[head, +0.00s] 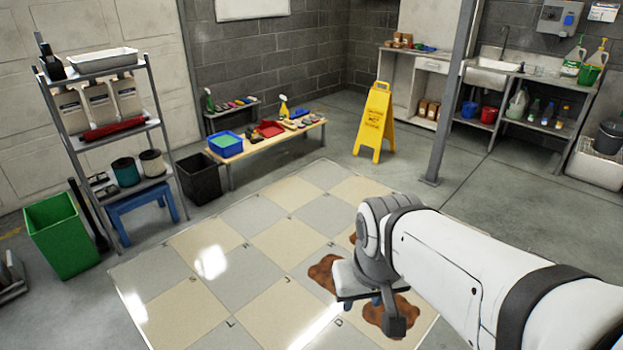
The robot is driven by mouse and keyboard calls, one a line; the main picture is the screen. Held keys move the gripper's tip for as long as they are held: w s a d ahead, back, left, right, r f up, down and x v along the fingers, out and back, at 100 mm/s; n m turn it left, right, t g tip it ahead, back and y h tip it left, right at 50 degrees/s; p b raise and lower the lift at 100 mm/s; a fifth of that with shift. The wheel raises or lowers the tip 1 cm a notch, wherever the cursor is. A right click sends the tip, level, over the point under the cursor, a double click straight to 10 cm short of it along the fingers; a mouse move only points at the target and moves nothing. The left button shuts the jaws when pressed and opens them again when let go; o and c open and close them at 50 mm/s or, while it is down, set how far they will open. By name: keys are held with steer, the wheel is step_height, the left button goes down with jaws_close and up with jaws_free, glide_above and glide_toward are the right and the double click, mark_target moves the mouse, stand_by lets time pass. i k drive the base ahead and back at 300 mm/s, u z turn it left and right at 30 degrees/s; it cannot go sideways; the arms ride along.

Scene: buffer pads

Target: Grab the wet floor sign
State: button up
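The yellow wet floor sign (375,122) stands upright on the grey floor in the head view, right of the low wooden table and left of the grey post. It is an A-frame with dark markings on its front. My gripper (361,302) is low in the picture, over the checkered floor and well on the near side of the sign. My arm's end partly hides it, so I cannot tell whether it is open or shut.
A grey post (450,100) stands right of the sign. A wooden table (262,148) holds a blue tray and bottles. A shelf rack (95,130), black bin (198,178) and green bin (62,236) are left. Brown stains (326,272) mark the checkered floor (230,285), which is otherwise mostly clear.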

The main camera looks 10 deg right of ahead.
mark_target(371, 130)
steer(key=z, duration=0.05)
steer(key=i, duration=1.55)
steer(key=z, duration=0.7)
steer(key=k, duration=0.8)
steer(key=z, duration=0.15)
steer(key=i, duration=0.9)
steer(key=u, duration=0.1)
